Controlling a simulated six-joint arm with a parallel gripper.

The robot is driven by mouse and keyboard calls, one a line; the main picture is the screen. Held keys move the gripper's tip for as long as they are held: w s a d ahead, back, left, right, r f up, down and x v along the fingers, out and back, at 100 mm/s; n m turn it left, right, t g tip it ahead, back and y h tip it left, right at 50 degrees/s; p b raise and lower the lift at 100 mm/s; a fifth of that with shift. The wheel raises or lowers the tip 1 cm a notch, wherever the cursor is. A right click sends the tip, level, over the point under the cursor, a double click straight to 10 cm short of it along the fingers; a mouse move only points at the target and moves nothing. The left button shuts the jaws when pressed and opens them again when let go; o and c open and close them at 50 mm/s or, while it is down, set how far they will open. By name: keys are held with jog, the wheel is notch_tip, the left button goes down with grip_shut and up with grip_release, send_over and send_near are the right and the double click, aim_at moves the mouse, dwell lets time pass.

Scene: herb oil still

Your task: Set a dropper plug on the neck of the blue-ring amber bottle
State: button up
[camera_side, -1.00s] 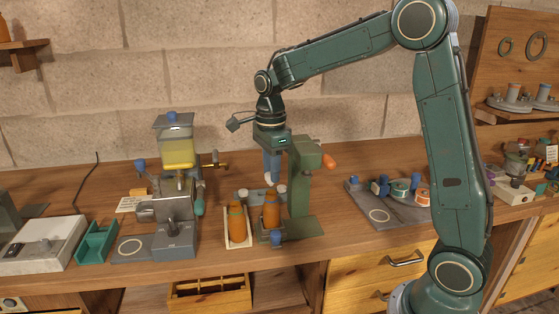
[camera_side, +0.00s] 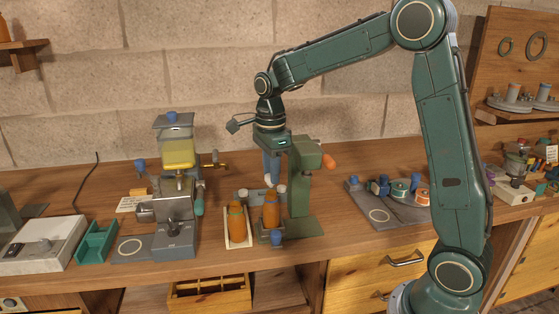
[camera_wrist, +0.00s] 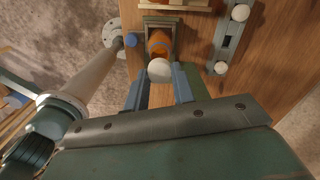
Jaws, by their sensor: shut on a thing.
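My gripper (camera_side: 271,178) points down over the front of the green press stand. In the wrist view its blue fingers (camera_wrist: 160,84) are shut on a white round-topped dropper plug (camera_wrist: 159,70). The plug is just above or at the top of an orange-amber bottle (camera_wrist: 159,45); I cannot tell whether they touch. In the side view this bottle (camera_side: 271,212) stands upright at the press stand. Another amber bottle (camera_side: 236,222) with a greenish band stands in a pale tray to its left. I cannot make out a blue ring on either bottle.
The green press stand (camera_side: 301,190) with an orange handle rises close at the right. A grey rack (camera_wrist: 229,40) with white plugs lies beside the bottle. A still with yellow liquid (camera_side: 177,152) stands to the left.

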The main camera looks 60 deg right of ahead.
jog(key=shift+f, duration=1.3)
dwell(1.1)
jog(key=o, duration=0.8)
jog(key=shift+r, duration=0.15)
jog(key=shift+c, duration=0.3)
jog(key=shift+r, duration=3.4)
